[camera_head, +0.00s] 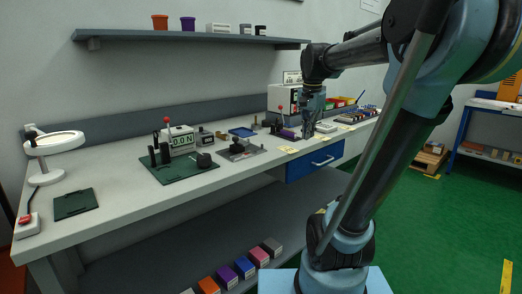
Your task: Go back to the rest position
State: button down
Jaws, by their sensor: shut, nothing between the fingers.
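My gripper (308,131) hangs at the end of my arm, pointing down over the right part of the long workbench (135,205). Its fingers look closed, with nothing seen between them. It is close to a small device with a purple part (287,133) and a red-knobbed lever; I cannot tell whether it touches. My arm rises from the lower right, bends high and reaches left to the gripper. Parts of the bench behind the arm are hidden.
A force gauge (180,137) stands on a green plate, with a grey fixture (240,150) beside it. A magnifier lamp (55,142) and dark mat (75,203) are at left. A shelf (190,36) runs above. A blue drawer (315,161) is under the bench. Green floor lies right.

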jog(key=s+d+f+n, duration=0.2)
jog(key=s+f+n, duration=0.6)
jog(key=s+f, duration=1.1)
notch_tip(320, 180, down, 3)
jog(key=shift+s+f+n+t, duration=0.1)
jog(key=shift+s+n+t, duration=0.05)
jog(key=shift+n+t, duration=0.2)
